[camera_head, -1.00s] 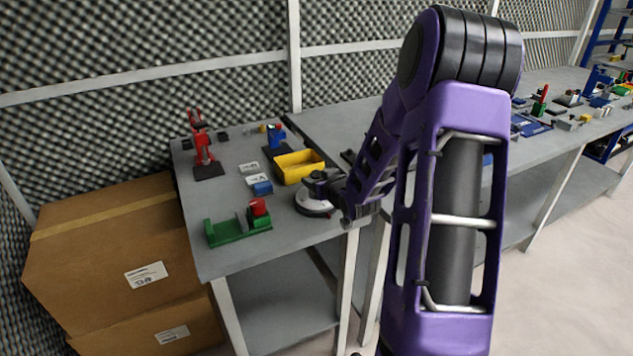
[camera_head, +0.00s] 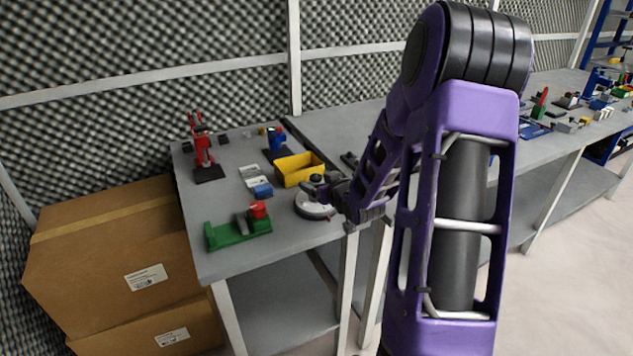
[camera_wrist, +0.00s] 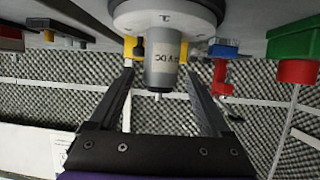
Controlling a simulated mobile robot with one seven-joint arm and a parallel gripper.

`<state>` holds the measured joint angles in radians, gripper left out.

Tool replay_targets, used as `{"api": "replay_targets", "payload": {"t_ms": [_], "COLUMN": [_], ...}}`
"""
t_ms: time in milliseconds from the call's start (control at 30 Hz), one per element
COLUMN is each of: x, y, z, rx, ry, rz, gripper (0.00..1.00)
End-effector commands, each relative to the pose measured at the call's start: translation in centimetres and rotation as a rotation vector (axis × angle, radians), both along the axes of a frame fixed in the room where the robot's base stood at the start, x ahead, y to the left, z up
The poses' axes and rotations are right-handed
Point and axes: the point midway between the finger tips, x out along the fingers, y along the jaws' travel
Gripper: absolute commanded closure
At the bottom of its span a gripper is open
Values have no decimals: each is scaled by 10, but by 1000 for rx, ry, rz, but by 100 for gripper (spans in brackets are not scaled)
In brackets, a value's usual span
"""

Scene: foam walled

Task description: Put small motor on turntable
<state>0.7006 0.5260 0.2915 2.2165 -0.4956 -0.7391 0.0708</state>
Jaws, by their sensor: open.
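The turntable (camera_head: 312,207) is a round white disc on a dark base near the right edge of the small grey table. It fills the top of the wrist view (camera_wrist: 222,10), which appears upside down. The small motor (camera_wrist: 165,62), a grey cylinder with a "V DC" label and a thin shaft, stands on the turntable there. In the head view it is a small dark shape, hard to separate from the gripper. My gripper (camera_wrist: 160,72) is open, with a finger on either side of the motor and visible gaps between. In the head view my gripper (camera_head: 333,187) is beside the turntable's right side.
A yellow bin (camera_head: 298,171) stands behind the turntable. A green fixture with a red knob (camera_head: 238,232) is to its front left, and a small blue block (camera_head: 263,190) is to its left. A red stand (camera_head: 205,160) is farther back. Cardboard boxes (camera_head: 110,255) are left of the table.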

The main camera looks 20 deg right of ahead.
Motion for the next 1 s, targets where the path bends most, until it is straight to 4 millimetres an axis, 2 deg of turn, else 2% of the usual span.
{"api": "replay_targets", "payload": {"t_ms": [300,500,667,1000], "x": [-65,-90,-97,-97], "y": [1,2,3,3], "z": [29,39,41,41], "rx": [-3,-2,0,0], "ry": [-1,-1,-1,-1], "rz": [-2,0,0,0], "gripper": [18,18,18,18]}}
